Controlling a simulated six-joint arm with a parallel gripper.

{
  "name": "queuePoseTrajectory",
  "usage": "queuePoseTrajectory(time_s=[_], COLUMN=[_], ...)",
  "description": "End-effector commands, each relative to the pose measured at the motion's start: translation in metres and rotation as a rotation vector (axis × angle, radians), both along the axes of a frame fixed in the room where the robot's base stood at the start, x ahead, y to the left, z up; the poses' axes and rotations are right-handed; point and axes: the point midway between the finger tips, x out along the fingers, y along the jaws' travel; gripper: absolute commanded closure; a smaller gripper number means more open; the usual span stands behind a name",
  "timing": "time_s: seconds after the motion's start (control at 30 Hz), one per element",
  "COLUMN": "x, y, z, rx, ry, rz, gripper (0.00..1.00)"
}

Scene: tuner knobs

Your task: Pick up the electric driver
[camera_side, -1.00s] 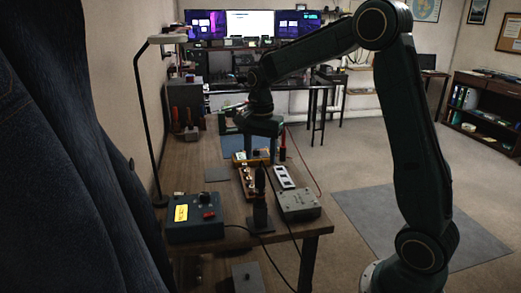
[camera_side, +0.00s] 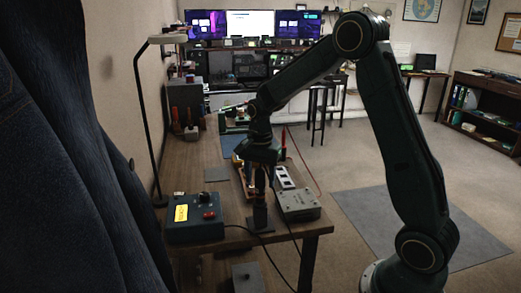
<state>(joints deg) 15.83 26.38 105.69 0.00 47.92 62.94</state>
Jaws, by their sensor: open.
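The electric driver (camera_side: 260,196) is a dark, slim tool standing upright in a dark stand (camera_side: 260,218) near the front edge of the wooden bench. My gripper (camera_side: 258,182) points straight down at the driver's upper part, with its fingers open. The dark fingers and the dark driver overlap in this view. I cannot tell whether the fingers are on both sides of the driver or touch it. The top of the driver is hidden by my gripper.
A white strip (camera_side: 284,176) and a wooden rack (camera_side: 246,183) lie behind. A lamp post (camera_side: 147,130) rises at left.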

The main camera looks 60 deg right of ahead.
Motion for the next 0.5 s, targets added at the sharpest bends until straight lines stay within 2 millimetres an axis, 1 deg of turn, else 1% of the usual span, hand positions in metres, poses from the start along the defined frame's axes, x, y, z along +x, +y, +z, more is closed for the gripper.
queuePoseTrajectory(time_s=[0.03, 0.2, 0.5], x=[-0.001, 0.0, 0.0], y=[0.0, 0.0, 0.0], z=[-0.007, -0.021, -0.023], rx=[0.001, 0.0, -0.001], ry=[0.004, 0.002, 0.002], rz=[0.0, 0.001, 0.001], gripper=[0.46, 0.46, 0.46])
